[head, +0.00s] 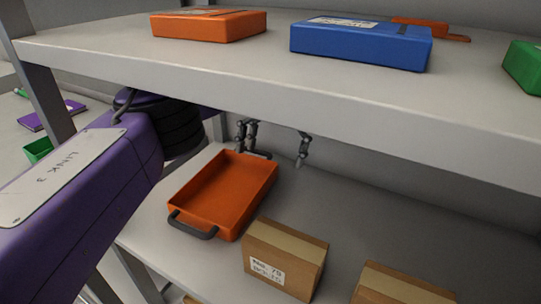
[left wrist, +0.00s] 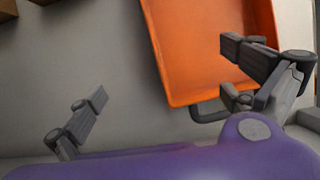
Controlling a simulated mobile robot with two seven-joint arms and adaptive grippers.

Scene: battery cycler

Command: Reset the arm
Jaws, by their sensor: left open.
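My left arm comes in from the left of the head view. My left gripper (head: 276,148) is open and empty at the far end of an orange tray (head: 198,200) on the lower shelf. One finger shows at the tray's far right corner, the other to the right over bare shelf. In the left wrist view the gripper (left wrist: 165,82) is spread wide. One finger overlaps the edge of the orange tray (left wrist: 190,50), close to a dark handle (left wrist: 208,116); whether they touch I cannot tell. The other is over grey shelf. My right gripper is not in view.
The upper shelf (head: 250,85) overhangs the gripper and carries an orange case (head: 208,25), a blue case (head: 360,45) and a green case (head: 524,68). Cardboard boxes (head: 284,262) stand at the lower shelf's front. A shelf post (head: 48,95) is beside my arm.

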